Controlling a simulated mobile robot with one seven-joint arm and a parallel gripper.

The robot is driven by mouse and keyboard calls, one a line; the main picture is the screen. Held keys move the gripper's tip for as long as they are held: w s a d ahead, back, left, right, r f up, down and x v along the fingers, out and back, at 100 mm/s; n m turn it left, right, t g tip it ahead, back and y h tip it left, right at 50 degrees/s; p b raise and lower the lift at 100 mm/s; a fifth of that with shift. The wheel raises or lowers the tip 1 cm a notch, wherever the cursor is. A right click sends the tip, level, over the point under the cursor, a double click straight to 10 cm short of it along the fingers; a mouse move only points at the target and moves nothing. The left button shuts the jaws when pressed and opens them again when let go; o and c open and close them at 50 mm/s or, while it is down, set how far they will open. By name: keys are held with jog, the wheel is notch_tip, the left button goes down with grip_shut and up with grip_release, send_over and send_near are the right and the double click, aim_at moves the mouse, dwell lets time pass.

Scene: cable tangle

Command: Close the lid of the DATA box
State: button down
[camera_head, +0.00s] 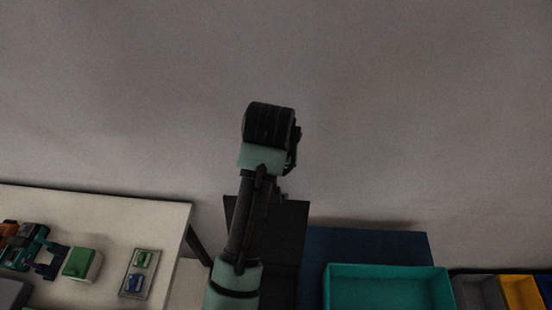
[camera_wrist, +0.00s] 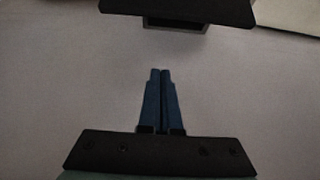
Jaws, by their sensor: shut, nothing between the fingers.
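No label reading DATA is legible, so I cannot tell which thing is the DATA box, and I cannot make out its lid. My gripper (camera_wrist: 160,73) is shut and empty in the wrist view, its two blue fingers side by side over bare grey floor. In the head view my arm rises at the middle, and its dark end hides the fingers. An open-topped teal bin (camera_head: 388,272) stands at the lower right, apart from my arm.
A pale table (camera_head: 150,215) at the left holds a green-and-white block (camera_head: 82,264), a small tray and other small items. A dark blue surface (camera_head: 368,242) lies behind the teal bin. Grey and yellow bins (camera_head: 521,291) stand far right. A black flat piece (camera_wrist: 178,9) crosses the wrist view's top.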

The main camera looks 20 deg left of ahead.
notch_tip(320, 180, down, 8)
jog(key=p, duration=0.5)
jog(key=shift+p, duration=0.4)
